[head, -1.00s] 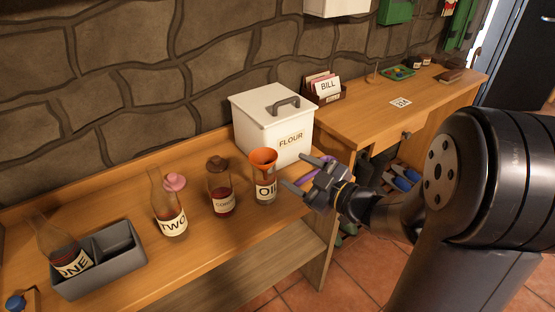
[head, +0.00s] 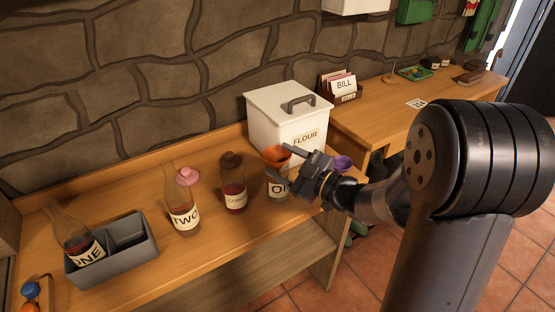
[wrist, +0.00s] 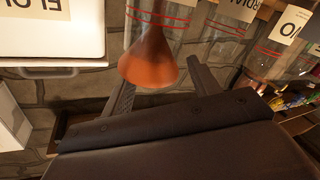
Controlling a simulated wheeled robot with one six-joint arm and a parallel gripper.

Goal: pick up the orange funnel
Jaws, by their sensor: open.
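The orange funnel (head: 276,156) stands in the mouth of the glass bottle labelled OIL (head: 278,188) on the wooden bench. My gripper (head: 290,166) is open at the funnel's right side, with part of the label hidden behind it. In the wrist view, the funnel (wrist: 150,62) lies between the two spread fingers (wrist: 160,85), its wide rim towards the palm. I cannot tell whether either finger touches it.
A white FLOUR box (head: 288,125) stands close behind the bottle. To the left are a brown-topped bottle (head: 233,185), bottle TWO (head: 183,212) and a grey divided tray (head: 118,262) holding another bottle. A purple thing (head: 343,162) shows behind my gripper.

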